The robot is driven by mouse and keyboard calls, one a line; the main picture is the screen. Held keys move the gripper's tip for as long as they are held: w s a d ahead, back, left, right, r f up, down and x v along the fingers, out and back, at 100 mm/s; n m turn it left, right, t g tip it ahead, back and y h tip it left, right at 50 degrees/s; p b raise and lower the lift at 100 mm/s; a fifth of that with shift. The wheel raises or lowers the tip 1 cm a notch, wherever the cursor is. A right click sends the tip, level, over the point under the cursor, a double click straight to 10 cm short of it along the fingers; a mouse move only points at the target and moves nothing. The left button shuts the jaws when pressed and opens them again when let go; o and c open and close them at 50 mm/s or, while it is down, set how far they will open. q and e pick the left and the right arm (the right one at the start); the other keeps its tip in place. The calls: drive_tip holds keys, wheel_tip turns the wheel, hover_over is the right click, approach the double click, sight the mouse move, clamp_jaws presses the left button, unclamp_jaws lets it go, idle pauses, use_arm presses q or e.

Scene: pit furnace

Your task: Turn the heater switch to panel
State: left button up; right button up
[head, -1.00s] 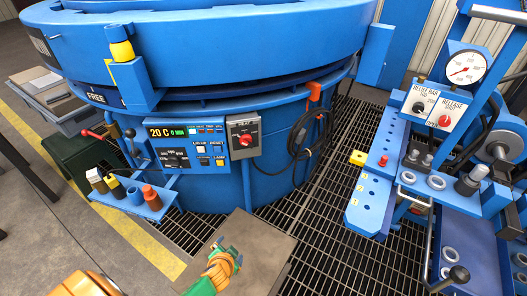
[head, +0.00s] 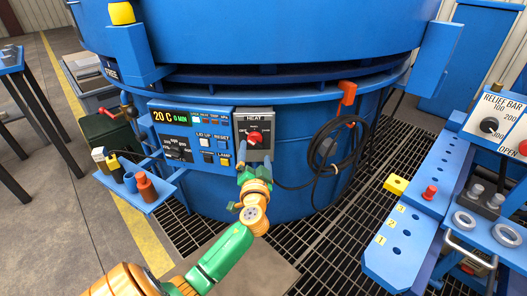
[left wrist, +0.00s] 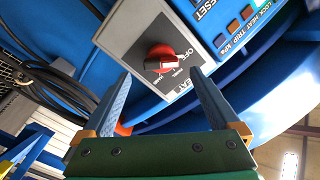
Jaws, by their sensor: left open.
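The heater switch is a red knob (head: 254,138) on a grey box labelled HEAT (head: 257,119), fixed to the blue furnace wall. In the left wrist view the red knob (left wrist: 160,57) sits on the grey plate (left wrist: 141,31), with OFF and smaller lettering around it. My left gripper (head: 252,166) is just below and in front of the box. In the left wrist view its two fingers (left wrist: 163,88) are open and apart, with the knob between and beyond the tips; no contact is visible. My right gripper is not in view.
A control panel (head: 190,138) with a lit display adjoins the box on the left.

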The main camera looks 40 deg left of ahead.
sight(254, 145)
use_arm(q)
drive_tip(key=x, duration=0.4)
drive_tip(key=shift+w+a+b, duration=0.1)
drive_tip(key=shift+a+b, duration=0.15)
drive_tip(key=shift+b, duration=0.05)
drive_tip(key=c, duration=1.4)
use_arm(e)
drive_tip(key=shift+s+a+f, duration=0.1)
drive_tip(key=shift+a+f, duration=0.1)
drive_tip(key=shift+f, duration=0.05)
